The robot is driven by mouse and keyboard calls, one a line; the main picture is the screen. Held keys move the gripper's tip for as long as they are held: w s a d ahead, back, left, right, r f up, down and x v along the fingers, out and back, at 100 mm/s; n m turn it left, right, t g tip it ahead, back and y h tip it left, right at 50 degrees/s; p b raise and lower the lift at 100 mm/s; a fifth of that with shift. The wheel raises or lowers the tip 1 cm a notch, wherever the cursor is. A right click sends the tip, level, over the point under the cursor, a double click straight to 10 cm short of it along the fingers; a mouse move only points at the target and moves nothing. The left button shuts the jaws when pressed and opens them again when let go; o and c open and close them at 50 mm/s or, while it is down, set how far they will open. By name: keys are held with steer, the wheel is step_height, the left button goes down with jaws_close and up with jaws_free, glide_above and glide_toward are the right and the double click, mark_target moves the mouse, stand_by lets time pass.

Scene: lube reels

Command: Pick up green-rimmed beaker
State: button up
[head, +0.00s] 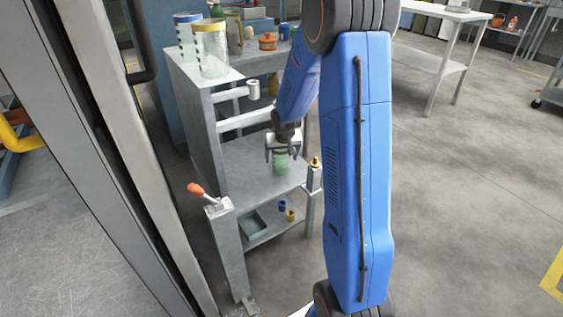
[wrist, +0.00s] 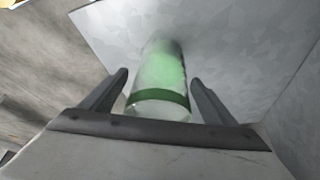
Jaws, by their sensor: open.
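The green-rimmed beaker (wrist: 160,80) is clear with a green band near its rim and a green tint inside. In the wrist view it lies between the two fingers of my gripper (wrist: 160,90), with a gap visible on each side. In the head view the beaker (head: 281,162) stands on the grey middle shelf (head: 240,172), directly below my gripper (head: 281,150). My gripper is open and points down at it. The gripper hides the beaker's upper part in the head view.
Two clear jars, one yellow-rimmed (head: 210,50) and one blue-rimmed (head: 186,38), stand on the bench top. An orange-handled lever (head: 197,189) is at the front left post. A small yellow-topped item (head: 315,163) stands right of the beaker. A lower shelf holds a grey tray (head: 254,227).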

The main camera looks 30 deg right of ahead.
steer(key=shift+x, duration=0.85)
steer(key=c, duration=1.4)
steer(key=shift+o, duration=0.2)
steer(key=shift+r, duration=0.1)
